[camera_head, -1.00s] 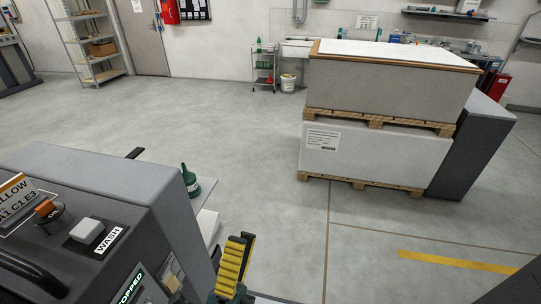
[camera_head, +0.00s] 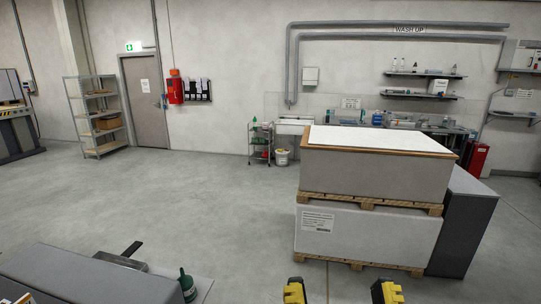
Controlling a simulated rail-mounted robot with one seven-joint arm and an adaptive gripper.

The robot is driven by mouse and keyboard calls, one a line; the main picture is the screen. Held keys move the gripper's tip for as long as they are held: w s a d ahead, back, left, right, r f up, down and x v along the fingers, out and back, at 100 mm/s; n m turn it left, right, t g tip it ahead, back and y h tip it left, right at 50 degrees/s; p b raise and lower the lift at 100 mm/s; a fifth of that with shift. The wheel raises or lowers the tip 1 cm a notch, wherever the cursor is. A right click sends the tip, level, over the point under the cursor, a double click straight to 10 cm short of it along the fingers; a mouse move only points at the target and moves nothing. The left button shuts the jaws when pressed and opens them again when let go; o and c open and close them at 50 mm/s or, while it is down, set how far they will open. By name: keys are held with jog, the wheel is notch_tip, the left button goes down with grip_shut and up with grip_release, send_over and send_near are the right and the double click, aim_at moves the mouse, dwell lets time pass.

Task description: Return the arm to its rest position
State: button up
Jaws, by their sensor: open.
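My gripper (camera_head: 340,291) shows at the bottom edge of the head view, right of centre. Its two yellow-and-black fingertips stand well apart with nothing between them. Only the tips are in the picture. The rest of my arm is out of view below, so its pose cannot be told.
A grey machine housing (camera_head: 85,280) fills the lower left, with a dark green bottle (camera_head: 187,285) beside it. Two stacked pallet loads (camera_head: 368,235) stand beyond the gripper, with a dark grey block (camera_head: 463,225) at their right. The floor (camera_head: 190,200) at centre left is clear.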

notch_tip(320, 180, up, 30)
jog(key=p, duration=2.7)
jog(key=shift+r+p, duration=0.2)
jog(key=shift+p, duration=0.1)
